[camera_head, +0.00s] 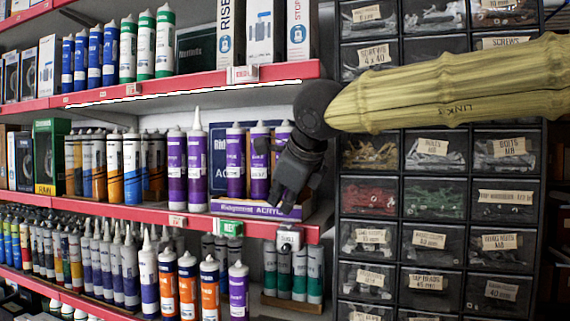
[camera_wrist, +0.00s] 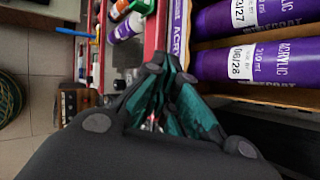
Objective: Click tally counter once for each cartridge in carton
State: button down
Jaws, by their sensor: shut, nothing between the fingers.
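The carton (camera_head: 240,209), a low purple-fronted box marked as acrylic, sits on the middle shelf in the head view. Purple cartridges (camera_head: 235,160) stand in it; three show, the right one partly behind my arm. The wrist view shows two cartridges (camera_wrist: 255,62) with white labels. A small pale device that looks like the tally counter (camera_head: 289,237) is at the shelf's front edge, right of the green tag; its reading is too small to tell. My gripper (camera_head: 283,203) is shut and empty, pointing down in front of the carton's right part, above the counter. It also shows in the wrist view (camera_wrist: 158,68).
Red-edged shelves (camera_head: 150,213) hold many other cartridges. Other purple cartridges (camera_head: 197,165) stand left of the carton. Teal-banded cartridges (camera_head: 300,275) stand below the counter. Black drawers (camera_head: 436,197) of fixings rise at the right. The wrist view shows tiled floor (camera_wrist: 30,60) at left.

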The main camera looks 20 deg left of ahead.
aim_at(283, 223)
jog(key=shift+r, duration=0.1)
notch_tip(283, 223, up, 6)
jog(key=p, duration=0.6)
jog(key=shift+p, duration=0.3)
dwell(1.6)
